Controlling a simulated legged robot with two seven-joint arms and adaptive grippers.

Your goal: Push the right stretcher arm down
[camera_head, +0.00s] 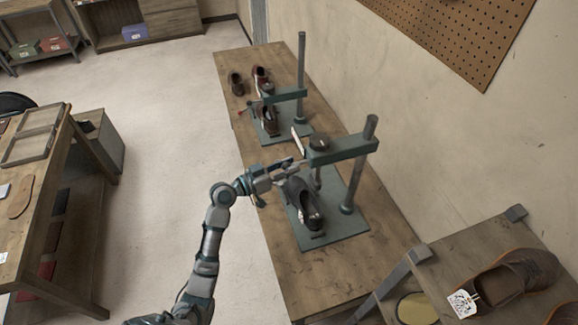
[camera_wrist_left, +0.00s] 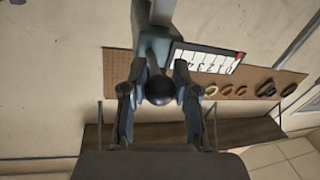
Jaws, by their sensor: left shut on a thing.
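The right stretcher arm (camera_head: 342,149) is a green bar on a grey post (camera_head: 358,165) of the nearer stretcher. It stands above a dark shoe (camera_head: 303,204) on a green base plate (camera_head: 336,230). My left gripper (camera_head: 290,166) is beside the front end of this arm, above the shoe. In the left wrist view its two fingers (camera_wrist_left: 158,82) close around a round black knob (camera_wrist_left: 158,92) at the end of a dark bar. The exact finger contact is hard to see. My right gripper is not in view.
A second stretcher with its own arm (camera_head: 284,96) stands farther along the bench (camera_head: 285,278), with shoes beyond it. A table (camera_head: 22,225) is at the left. A stand with a brown shoe (camera_head: 512,278) is at the lower right. The floor between is clear.

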